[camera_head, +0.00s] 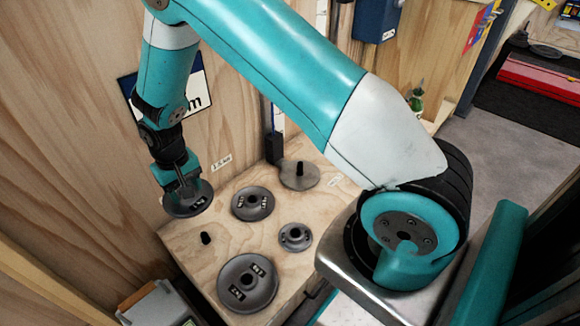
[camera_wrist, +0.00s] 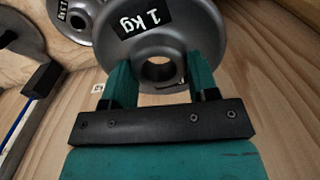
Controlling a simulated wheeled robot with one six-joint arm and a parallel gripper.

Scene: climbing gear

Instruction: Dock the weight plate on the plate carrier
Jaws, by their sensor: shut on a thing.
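My gripper (camera_head: 187,184) is shut on a dark grey weight plate (camera_head: 182,205), at the left edge of the wooden bench top. In the wrist view my gripper's teal fingers (camera_wrist: 160,66) grip the plate (camera_wrist: 190,20) near its central hub. Its label reads 1 kg, and its centre hole faces the camera. A flat grey disc with an upright black peg (camera_head: 299,182), which looks like the plate carrier, stands at the back of the bench. The held plate is apart from it, to its left. Whether the held plate touches the bench is unclear.
Several loose plates lie on the bench: one in the middle (camera_head: 239,204), a small one (camera_head: 295,245) and a large one (camera_head: 262,296) in front. A short black peg (camera_head: 206,239) stands at left. A dark upright post (camera_head: 273,148) is behind the bench, beside a plywood wall.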

